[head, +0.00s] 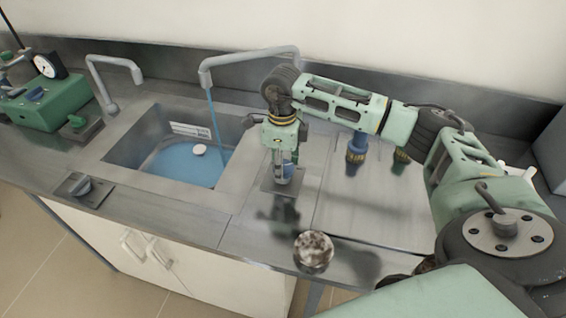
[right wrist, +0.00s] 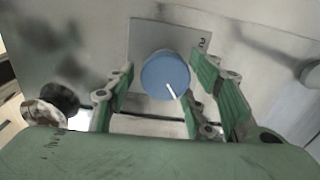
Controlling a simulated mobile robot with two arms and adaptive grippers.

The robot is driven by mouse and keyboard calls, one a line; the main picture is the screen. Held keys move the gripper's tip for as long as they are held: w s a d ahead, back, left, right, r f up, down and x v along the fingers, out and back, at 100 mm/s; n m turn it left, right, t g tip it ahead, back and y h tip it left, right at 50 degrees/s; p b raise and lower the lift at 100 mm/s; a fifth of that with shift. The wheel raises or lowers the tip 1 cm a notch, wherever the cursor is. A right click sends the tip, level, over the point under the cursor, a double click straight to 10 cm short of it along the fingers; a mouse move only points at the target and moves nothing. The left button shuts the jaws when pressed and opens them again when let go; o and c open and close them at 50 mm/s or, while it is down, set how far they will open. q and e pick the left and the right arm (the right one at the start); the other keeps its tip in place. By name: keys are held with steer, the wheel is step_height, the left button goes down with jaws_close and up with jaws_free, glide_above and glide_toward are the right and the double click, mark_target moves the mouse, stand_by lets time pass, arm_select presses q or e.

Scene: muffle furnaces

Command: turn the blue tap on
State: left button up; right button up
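The blue tap knob (right wrist: 165,76) is round with a white pointer line, on a square metal plate (right wrist: 143,38). In the head view the knob (head: 289,170) is partly hidden under my right gripper (head: 284,165), which points down over it. In the right wrist view the fingers of my right gripper (right wrist: 162,78) stand on both sides of the knob. A small gap shows at the left finger; the right finger is very close, and contact there is unclear. Water runs from the grey spout (head: 250,57) into the sink (head: 137,140). My left gripper is not in view.
Another grey spout (head: 112,60) and a grey knob (head: 77,186) are by the sink's left side. A green device with a gauge (head: 45,100) stands far left. Blue (head: 356,150) and green (head: 401,158) fittings are right of the gripper. A round speckled object (head: 313,250) is near the front edge.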

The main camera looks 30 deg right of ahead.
steer(key=shift+o, duration=0.5)
steer(key=shift+r, duration=0.1)
steer(key=shift+w+r, duration=0.1)
steer(key=shift+r, duration=0.05)
step_height(320, 180, up, 12)
steer(key=shift+f, duration=0.2)
steer(key=shift+a+f, duration=0.1)
